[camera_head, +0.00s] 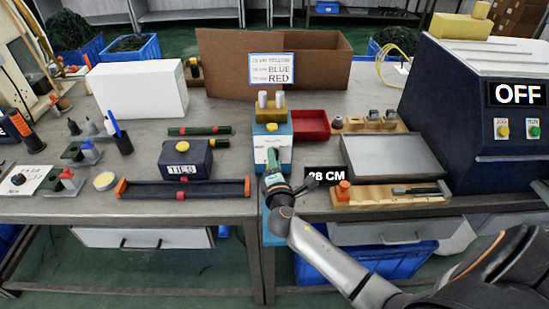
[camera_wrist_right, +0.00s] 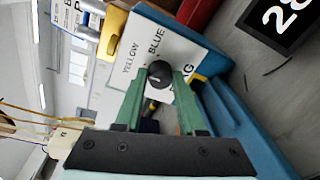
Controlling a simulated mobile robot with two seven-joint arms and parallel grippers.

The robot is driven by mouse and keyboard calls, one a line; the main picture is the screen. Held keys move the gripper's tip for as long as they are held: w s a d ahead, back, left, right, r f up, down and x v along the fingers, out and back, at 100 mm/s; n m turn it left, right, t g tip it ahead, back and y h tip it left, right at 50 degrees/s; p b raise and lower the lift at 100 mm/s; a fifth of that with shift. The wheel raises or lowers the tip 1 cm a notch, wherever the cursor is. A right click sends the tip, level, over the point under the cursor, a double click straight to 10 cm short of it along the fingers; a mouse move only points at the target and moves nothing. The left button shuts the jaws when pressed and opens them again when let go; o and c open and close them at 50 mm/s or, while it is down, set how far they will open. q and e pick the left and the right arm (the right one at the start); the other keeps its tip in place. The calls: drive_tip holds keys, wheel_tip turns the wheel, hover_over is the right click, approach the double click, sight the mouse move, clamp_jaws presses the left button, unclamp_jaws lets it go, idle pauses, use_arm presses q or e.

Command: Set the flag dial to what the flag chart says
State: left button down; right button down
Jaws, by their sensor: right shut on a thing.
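The flag chart (camera_head: 271,68) is a white card with a blue edge at the back; its lines end in YELLOW, BLUE and RED, and the figures before them are too small to read surely. The flag dial is a black knob (camera_wrist_right: 159,73) on the white face of a blue box (camera_head: 284,137). In the right wrist view its face shows YELLOW, BLUE and a partly hidden third label. A pale mark is on the knob; which label it points to I cannot tell. My right gripper (camera_head: 272,160) is shut on the knob. My left gripper is out of view.
A black display reading 28 CM (camera_head: 325,174) stands right of the dial box. A red tray (camera_head: 311,125) is behind it, and a grey tray (camera_head: 395,163) lies further right. A dark box (camera_head: 186,159) stands left. The machine at right reads OFF (camera_head: 517,94).

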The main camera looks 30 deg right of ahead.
idle(0.4)
drive_tip(key=c, duration=0.5)
unclamp_jaws()
drive_tip(key=v, duration=1.2)
drive_tip(key=shift+s+a, duration=0.1)
drive_tip(key=shift+s, duration=0.1)
